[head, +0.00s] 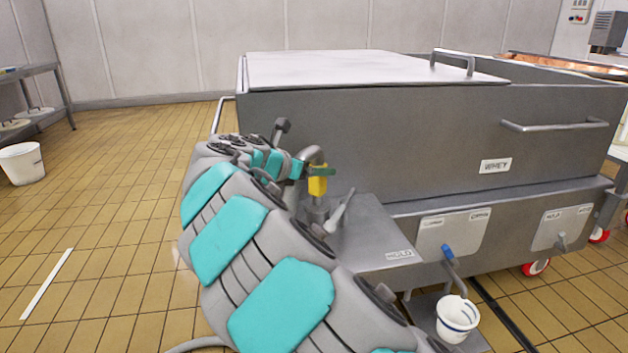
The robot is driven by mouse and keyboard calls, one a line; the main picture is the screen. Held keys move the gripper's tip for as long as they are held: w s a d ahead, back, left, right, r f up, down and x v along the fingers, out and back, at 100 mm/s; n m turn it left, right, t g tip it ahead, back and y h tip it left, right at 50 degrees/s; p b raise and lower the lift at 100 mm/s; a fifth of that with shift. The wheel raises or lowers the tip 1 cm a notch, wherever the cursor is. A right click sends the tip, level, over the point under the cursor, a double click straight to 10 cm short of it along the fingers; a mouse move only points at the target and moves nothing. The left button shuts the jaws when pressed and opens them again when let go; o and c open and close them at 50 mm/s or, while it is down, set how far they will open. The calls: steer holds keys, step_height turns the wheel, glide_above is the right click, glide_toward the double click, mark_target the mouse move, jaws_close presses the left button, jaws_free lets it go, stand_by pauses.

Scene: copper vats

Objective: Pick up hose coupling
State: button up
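My grey and teal arm reaches from the bottom of the head view up to the side of the steel vat. My gripper (306,170) is at its far end, small and partly hidden by the arm. Beside it is a fitting with a yellow part (318,186), a grey metal base and a curved grey top, above a small steel shelf (375,240). I cannot tell whether this fitting is the hose coupling. I cannot tell whether the gripper touches it, or whether its fingers are open or shut.
The steel vat (400,130), labelled WHEY, fills the right. A grey lever (341,210) stands on the shelf. A white bucket (457,314) is below a blue-handled tap (448,252). Another white bucket (22,164) stands at far left. The tiled floor (110,220) on the left is mostly clear.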

jaws_close()
stand_by(0.6)
steer(key=shift+r, duration=0.1)
